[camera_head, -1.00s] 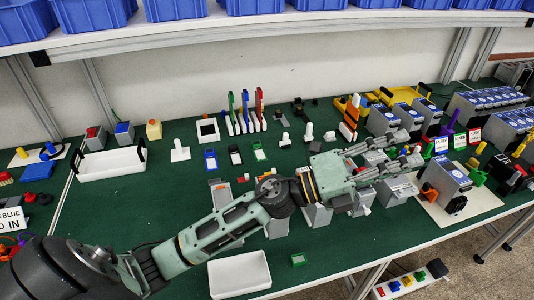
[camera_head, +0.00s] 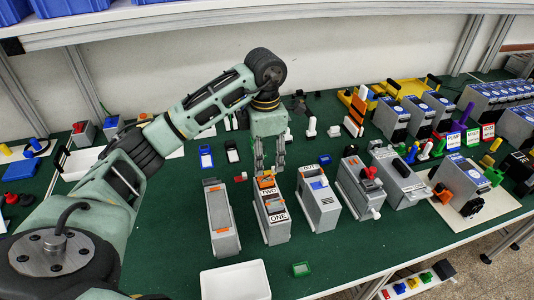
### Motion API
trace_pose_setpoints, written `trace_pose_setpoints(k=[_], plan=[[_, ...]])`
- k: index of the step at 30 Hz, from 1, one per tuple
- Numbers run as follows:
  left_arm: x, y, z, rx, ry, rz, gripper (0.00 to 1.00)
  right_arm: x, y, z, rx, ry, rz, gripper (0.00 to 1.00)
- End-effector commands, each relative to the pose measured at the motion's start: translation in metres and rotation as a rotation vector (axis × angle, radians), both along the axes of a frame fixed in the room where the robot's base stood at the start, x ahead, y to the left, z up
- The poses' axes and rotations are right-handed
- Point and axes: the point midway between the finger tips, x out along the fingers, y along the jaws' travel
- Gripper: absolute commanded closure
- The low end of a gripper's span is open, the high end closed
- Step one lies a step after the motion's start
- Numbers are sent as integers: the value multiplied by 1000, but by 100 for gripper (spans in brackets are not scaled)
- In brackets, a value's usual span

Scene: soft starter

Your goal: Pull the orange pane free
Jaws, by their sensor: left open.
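A grey box module (camera_head: 275,232) stands on the green table with white labels reading TWO and ONE. An orange piece (camera_head: 265,182) shows at its top, partly behind my fingers; I cannot tell for sure that it is the pane. My left gripper (camera_head: 269,167) points down right above this module, its fingers open, one on each side of the top end. I cannot tell whether they touch anything. Another orange slab (camera_head: 355,112), with dark bands, stands at the back of the table. My right gripper is not in view.
A grey module (camera_head: 222,220) stands to the left, another grey module (camera_head: 318,198) close on the right, with more beyond. A white tray (camera_head: 236,282) and a small green piece (camera_head: 301,269) lie at the front.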

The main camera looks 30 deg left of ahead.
Motion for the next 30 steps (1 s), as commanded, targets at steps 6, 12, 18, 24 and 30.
trace_pose_setpoints(k=[6,12,18,24,30], plan=[[-2,-1,-31,-2,7,0,55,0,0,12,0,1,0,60],[-1,-2,-59,-4,5,-1,55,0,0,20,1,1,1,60],[-1,-1,-71,-4,2,-2,55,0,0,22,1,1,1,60],[-1,-1,-73,-4,0,-2,55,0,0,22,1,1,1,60],[-1,-1,-72,-4,0,-2,68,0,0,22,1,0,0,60]])
